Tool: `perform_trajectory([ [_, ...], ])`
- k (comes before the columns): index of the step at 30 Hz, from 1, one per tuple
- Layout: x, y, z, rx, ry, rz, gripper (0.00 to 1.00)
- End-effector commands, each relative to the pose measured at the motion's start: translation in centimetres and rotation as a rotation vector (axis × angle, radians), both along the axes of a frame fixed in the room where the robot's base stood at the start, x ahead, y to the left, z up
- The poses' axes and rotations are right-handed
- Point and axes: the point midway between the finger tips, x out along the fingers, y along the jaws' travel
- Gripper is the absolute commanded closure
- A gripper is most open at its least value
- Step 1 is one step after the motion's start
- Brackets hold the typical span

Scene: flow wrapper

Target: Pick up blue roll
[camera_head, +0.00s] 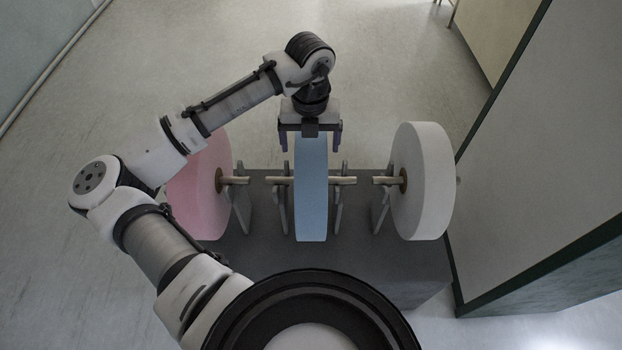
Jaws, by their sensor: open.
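The blue roll (311,190) stands upright on a spindle in the middle of a grey stand, seen edge-on. Its spindle rests on metal brackets on both sides. My gripper (311,146) is open and points down over the top of the blue roll. One finger shows on each side of the roll, apart from it as far as I can see. The gripper hides the roll's upper end, so I cannot tell how deep the fingers reach around it.
A pink roll (203,193) stands to the left, partly behind my arm. A white roll (424,180) stands to the right. The grey stand (270,246) bears the brackets. A tall cabinet (545,150) is close on the right. The floor behind is clear.

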Motion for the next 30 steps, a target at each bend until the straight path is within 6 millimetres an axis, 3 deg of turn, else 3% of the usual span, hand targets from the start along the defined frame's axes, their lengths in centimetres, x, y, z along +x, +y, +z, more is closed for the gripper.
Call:
perform_trajectory([
  [6,-0.1,-0.2,-3.0,0.0,0.002,0.001,0.11],
  [15,-0.1,-0.2,-3.5,0.0,0.0,0.001,0.11],
  [30,0.0,-0.2,-3.3,-0.001,-0.003,0.001,0.73],
])
